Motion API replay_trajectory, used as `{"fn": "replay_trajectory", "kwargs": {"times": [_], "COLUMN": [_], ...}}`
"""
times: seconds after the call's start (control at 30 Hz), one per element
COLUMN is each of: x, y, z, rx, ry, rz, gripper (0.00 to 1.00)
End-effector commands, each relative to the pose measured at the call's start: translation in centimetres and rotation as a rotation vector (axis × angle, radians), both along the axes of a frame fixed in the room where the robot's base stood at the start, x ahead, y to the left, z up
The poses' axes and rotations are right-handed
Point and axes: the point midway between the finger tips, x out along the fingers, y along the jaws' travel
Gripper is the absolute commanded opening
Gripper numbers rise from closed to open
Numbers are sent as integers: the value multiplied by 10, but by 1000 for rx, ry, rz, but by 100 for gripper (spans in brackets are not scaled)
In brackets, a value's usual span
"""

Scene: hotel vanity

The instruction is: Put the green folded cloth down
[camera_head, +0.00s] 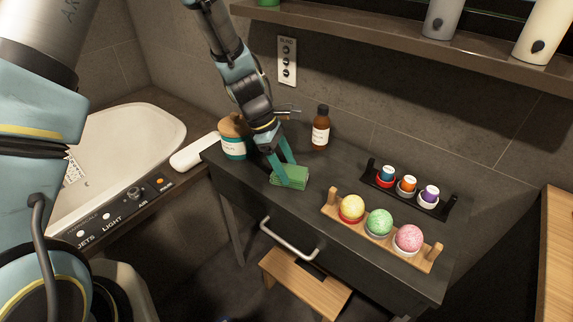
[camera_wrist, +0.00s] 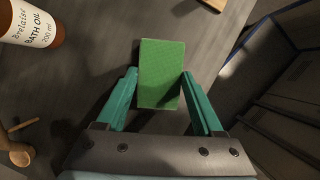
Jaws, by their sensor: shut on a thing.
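The green folded cloth (camera_head: 289,178) is at the left part of the dark vanity table (camera_head: 330,254), near its front edge. My gripper (camera_head: 281,168) is shut on it, with the fingers coming down from above. In the wrist view the cloth (camera_wrist: 161,74) lies between the two teal fingertips of my gripper (camera_wrist: 160,80), over the grey tabletop. I cannot tell whether its underside touches the table.
A wooden rack (camera_head: 376,240) with three bath balls and a dark rack (camera_head: 410,199) with three small bottles stand right. Bare tabletop surrounds the cloth.

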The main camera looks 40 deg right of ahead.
Motion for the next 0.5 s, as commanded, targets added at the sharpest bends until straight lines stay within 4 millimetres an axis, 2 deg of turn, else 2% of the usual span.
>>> {"fn": "replay_trajectory", "kwargs": {"times": [0.2, 0.23, 0.47, 0.5], "x": [0, 0, 0, 0], "y": [0, 0, 0, 0], "z": [-2, -2, -2, -2], "rx": [1, 1, 1, 1], "ry": [-1, -1, -1, -1], "rz": [0, 0, 0, 0], "gripper": [24, 72, 98, 99]}}
